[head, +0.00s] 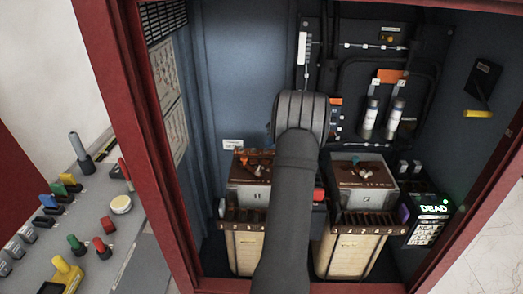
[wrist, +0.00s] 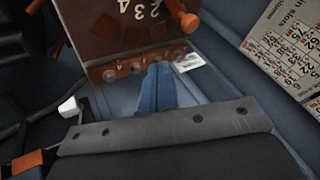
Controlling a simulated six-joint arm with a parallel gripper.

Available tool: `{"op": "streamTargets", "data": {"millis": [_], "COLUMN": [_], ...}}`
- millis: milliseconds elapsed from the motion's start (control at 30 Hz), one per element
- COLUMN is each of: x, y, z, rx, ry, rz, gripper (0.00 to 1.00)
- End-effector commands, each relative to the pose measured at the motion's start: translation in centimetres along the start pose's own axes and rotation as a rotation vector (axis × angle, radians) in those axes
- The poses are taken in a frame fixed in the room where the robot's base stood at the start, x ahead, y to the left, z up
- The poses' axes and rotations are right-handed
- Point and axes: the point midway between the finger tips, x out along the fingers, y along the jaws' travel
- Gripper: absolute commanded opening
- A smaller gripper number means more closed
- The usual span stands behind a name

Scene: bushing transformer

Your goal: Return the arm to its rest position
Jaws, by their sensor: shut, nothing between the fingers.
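My gripper (wrist: 160,72) shows in the wrist view as two blue fingers held together, with nothing between them. Its tips are in front of the edge of a brown panel (wrist: 135,45) with numbers and an orange-brown knob; I cannot tell the gap between them. In the head view my dark grey arm (head: 290,190) reaches up the middle into the red-framed cabinet (head: 95,60). The gripper itself is hidden there behind the arm.
Two transformer units, left (head: 247,195) and right (head: 362,198), stand on either side of my arm. A lit "DEAD" meter (head: 433,210) is at right. Two white cylinders (head: 369,118) hang on the back wall. A grey control panel (head: 75,235) is outside at left.

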Motion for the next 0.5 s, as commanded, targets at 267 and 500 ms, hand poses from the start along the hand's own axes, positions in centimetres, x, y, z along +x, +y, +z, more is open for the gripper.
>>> {"op": "streamTargets", "data": {"millis": [267,500], "x": [-3.1,-3.3], "y": [0.2,0.1], "z": [-0.1,-0.1], "rx": [-0.001,-0.001], "ry": [0.001,0.001], "rz": [0.002,0.002], "gripper": [0.0,0.0]}}
